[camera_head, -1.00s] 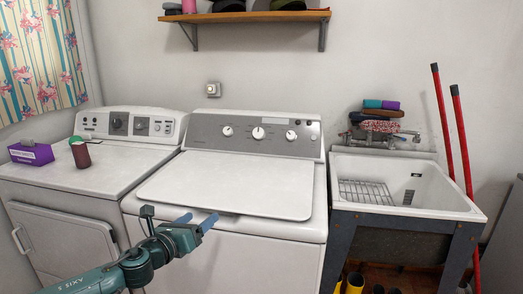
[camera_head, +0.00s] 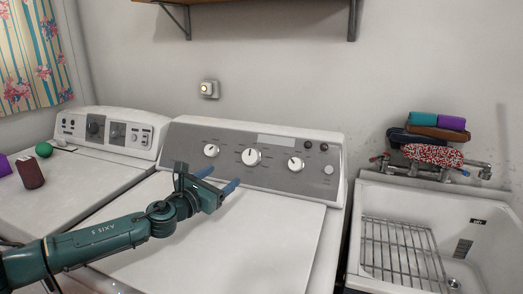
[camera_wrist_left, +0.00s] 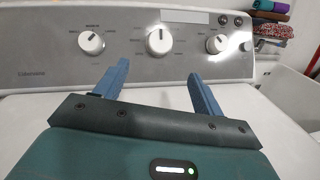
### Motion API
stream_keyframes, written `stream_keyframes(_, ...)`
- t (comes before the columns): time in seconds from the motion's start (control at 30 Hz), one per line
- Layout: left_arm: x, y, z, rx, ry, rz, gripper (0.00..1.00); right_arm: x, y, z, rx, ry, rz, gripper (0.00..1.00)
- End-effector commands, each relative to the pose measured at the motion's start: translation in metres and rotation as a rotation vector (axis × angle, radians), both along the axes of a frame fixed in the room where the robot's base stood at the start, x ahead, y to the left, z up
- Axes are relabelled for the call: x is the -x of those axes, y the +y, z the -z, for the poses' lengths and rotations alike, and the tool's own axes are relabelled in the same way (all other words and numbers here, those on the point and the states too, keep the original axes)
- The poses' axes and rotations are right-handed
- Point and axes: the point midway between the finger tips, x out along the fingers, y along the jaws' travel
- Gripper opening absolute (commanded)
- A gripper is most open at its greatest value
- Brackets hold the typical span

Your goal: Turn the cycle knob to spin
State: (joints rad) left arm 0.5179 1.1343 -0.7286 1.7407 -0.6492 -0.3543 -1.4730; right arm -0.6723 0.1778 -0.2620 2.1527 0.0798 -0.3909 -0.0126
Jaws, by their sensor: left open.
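The washer's grey control panel (camera_head: 232,172) carries three white knobs: a left knob (camera_head: 211,150), a larger middle knob (camera_head: 251,157) and a right knob (camera_head: 295,164). My left gripper (camera_head: 221,177) is open and empty above the washer lid, in front of the panel. In the left wrist view, the middle knob (camera_wrist_left: 159,41) shows between and beyond the two blue fingers (camera_wrist_left: 158,72), apart from them. My right gripper is out of view.
A dryer (camera_head: 75,180) stands left, with a green ball (camera_head: 44,149) and a dark red can (camera_head: 30,172) on top. A white sink (camera_head: 470,235) with a wire rack (camera_head: 400,255) is right. A shelf (camera_head: 270,20) hangs above. The washer lid (camera_head: 200,255) is clear.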

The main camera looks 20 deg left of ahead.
Motion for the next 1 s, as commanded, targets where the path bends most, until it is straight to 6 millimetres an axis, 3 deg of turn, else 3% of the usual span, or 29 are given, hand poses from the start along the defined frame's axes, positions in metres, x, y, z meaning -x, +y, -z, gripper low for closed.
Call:
stream_keyframes(0.27, -0.016, -0.002, -0.002, 0.006, -0.002, -0.001, 0.69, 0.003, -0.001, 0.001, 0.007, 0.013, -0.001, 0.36)
stream_keyframes(0.7, -0.095, -0.011, 0.0, 0.005, -0.002, -0.001, 0.69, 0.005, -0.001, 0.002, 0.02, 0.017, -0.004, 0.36)
stream_keyframes(1.0, -0.126, -0.014, 0.001, 0.003, 0.0, -0.001, 0.69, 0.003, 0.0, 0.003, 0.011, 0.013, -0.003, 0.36)
